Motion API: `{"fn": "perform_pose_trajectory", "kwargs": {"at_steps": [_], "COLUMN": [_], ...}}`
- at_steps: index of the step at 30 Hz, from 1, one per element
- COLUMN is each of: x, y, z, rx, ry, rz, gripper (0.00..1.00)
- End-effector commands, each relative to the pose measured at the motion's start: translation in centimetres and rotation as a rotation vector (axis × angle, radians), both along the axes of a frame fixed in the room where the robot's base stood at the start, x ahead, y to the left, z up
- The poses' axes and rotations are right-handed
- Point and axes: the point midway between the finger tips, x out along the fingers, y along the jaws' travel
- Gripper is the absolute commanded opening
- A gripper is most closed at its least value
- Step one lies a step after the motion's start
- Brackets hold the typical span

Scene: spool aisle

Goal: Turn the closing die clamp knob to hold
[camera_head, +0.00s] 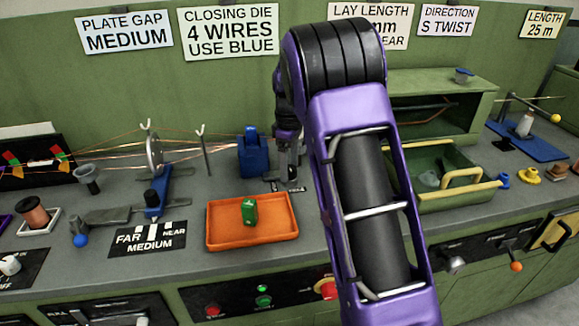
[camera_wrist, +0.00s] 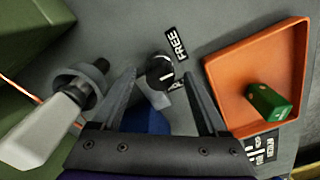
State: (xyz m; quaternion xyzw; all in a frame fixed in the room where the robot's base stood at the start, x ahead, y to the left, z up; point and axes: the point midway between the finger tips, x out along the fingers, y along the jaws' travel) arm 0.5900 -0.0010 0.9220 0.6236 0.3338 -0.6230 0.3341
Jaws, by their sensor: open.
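The clamp knob (camera_wrist: 160,70) is a round dark knob with a pale mark on top. In the wrist view it lies between the tips of my open gripper (camera_wrist: 160,74), apart from both fingers as far as I can tell. A FREE label (camera_wrist: 175,44) is beside it; another label is mostly hidden. The blue closing die holder (camera_head: 252,155) stands on the bench, and its blue body (camera_wrist: 145,121) shows between my fingers. In the head view my gripper (camera_head: 289,168) points down just right of the holder, and the knob cannot be made out there.
An orange tray (camera_head: 220,243) with a green block (camera_head: 249,210) is in front of the holder. A green bin (camera_head: 470,200) with yellow handles is to the right. Copper wires run in from the left. A grey ring-shaped part (camera_wrist: 95,82) is left of my fingers.

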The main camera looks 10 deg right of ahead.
Motion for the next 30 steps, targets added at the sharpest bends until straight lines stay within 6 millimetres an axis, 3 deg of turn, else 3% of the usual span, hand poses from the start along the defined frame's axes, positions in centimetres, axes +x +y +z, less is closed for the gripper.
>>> {"fn": "perform_pose_trajectory", "kwargs": {"at_steps": [7,20,30], "x": [-0.01,-0.02,-0.04], "y": [0.0,-0.01,-0.02], "z": [-0.08,-0.06,0.05], "rx": [0.0,0.0,0.0], "ry": [0.0,0.001,0.002], "rz": [0.0,-0.001,-0.036], "gripper": [0.77,0.0,0.0]}}
